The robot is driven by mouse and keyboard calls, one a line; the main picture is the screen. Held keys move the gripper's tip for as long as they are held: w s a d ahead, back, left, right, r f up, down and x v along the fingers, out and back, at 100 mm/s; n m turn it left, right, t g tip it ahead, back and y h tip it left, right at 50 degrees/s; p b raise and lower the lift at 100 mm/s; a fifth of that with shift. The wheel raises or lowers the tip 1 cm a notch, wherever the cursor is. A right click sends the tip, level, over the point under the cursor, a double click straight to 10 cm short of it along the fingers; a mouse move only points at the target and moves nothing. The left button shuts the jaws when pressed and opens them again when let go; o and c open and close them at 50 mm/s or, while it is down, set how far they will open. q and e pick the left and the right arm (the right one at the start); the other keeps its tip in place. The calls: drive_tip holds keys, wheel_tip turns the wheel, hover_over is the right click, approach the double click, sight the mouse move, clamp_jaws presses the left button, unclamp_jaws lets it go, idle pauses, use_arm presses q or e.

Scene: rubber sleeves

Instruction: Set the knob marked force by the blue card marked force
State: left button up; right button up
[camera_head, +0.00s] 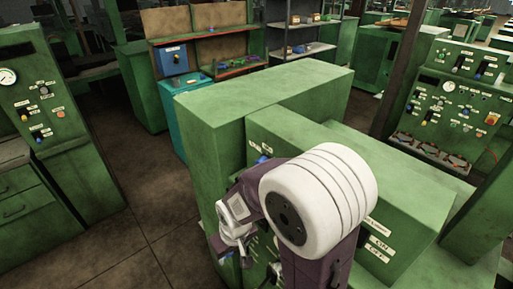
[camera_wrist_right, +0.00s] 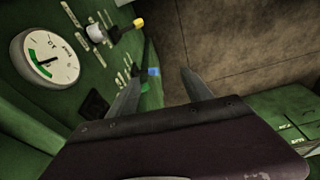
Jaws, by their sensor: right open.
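My right gripper (camera_head: 232,240) is beside the front face of the green machine (camera_head: 225,125) in the head view. In the right wrist view its two fingers (camera_wrist_right: 160,85) are apart, with nothing between them that I can see held. A knob with a yellow end (camera_wrist_right: 118,32) stands out from the green panel beyond the fingers. A blue-tipped part (camera_wrist_right: 153,72) shows between the fingertips; I cannot tell if they touch it. The labels are too small to read, so I cannot tell which knob is marked force. I cannot make out the blue card for certain. My left gripper is out of view.
A round dial (camera_wrist_right: 45,58) sits on the panel left of the knobs. Another control panel with knobs (camera_head: 450,88) is at the right and one (camera_head: 38,95) at the left. A blue panel (camera_head: 173,60) hangs on a rack at the back. Brown floor (camera_head: 150,190) is clear left of the machine.

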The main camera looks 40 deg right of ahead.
drive_tip(key=w+p+v, duration=0.1)
drive_tip(key=p+v, duration=0.4)
drive_tip(key=v, duration=0.2)
drive_tip(key=s+d+f+n+g+h+b, duration=0.2)
drive_tip(key=s+f+n+g+h, duration=0.15)
drive_tip(key=n, duration=0.25)
drive_tip(key=d+r+n+g+h, duration=0.2)
drive_tip(key=d+r+n+h, duration=0.1)
drive_tip(key=d+n+h, duration=0.25)
drive_tip(key=w+a+r+n+t+h, duration=0.2)
drive_tip(key=w+r+n+t+h, duration=0.4)
drive_tip(key=w+r+n+h, duration=0.35)
drive_tip(key=w+d+m+p, duration=0.2)
drive_tip(key=w+d+p, duration=0.1)
drive_tip(key=d, duration=0.6)
drive_tip(key=shift+d+r+y, duration=0.3)
drive_tip(key=shift+r+y, duration=0.05)
drive_tip(key=shift+r, duration=0.1)
drive_tip(key=shift+w+a, duration=0.1)
clamp_jaws()
use_arm(q)
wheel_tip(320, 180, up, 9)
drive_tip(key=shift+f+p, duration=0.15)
drive_tip(key=shift+p, duration=0.15)
